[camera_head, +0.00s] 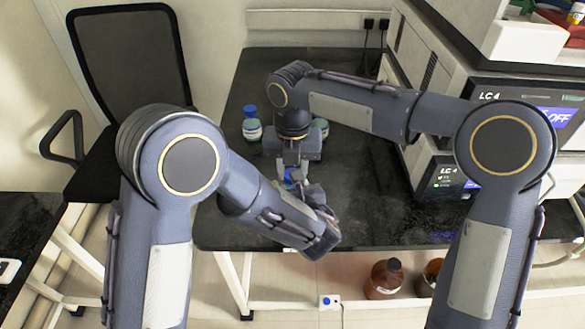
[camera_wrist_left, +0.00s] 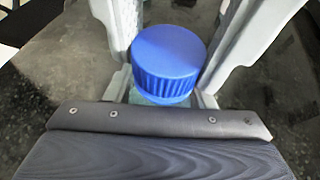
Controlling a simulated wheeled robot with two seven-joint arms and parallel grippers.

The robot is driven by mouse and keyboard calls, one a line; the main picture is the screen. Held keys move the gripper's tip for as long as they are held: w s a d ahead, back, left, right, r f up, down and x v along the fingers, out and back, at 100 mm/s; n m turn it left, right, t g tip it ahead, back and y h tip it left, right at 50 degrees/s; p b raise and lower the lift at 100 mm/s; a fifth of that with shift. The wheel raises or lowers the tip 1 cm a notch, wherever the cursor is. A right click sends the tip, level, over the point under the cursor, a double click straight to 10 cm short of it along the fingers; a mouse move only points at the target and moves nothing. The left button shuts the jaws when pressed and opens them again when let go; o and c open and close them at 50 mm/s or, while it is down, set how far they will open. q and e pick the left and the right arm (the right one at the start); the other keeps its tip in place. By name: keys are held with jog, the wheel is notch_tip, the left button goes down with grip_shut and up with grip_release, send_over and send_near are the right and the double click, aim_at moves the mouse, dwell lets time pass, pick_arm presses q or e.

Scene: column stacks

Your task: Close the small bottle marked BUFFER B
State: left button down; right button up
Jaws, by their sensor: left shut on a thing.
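A small bottle with a ridged blue cap (camera_wrist_left: 168,62) sits between the fingers of my left gripper (camera_wrist_left: 165,92) in the left wrist view. The cap is over the bottle's mouth; I cannot tell whether it is screwed tight. My left gripper (camera_head: 294,183) is shut on the bottle below the cap. My right gripper (camera_head: 291,160) points down from above, and its pale fingers flank the cap in the wrist view. I cannot tell whether they touch it. The bottle's label is not readable.
Other small bottles stand behind the grippers: a blue-topped one (camera_head: 250,111), a pale-lidded one (camera_head: 252,130) and one at the right (camera_head: 321,126). Instruments marked LC 4 (camera_head: 446,180) line the right side. The dark bench (camera_head: 375,215) is clear at front right. Brown bottles (camera_head: 384,280) stand below.

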jog(key=m, duration=0.5)
jog(key=shift+m, duration=0.4)
jog(key=o, duration=1.1)
jog(key=shift+c, duration=0.2)
jog(key=shift+r, duration=2.3)
jog(key=shift+c, duration=0.3)
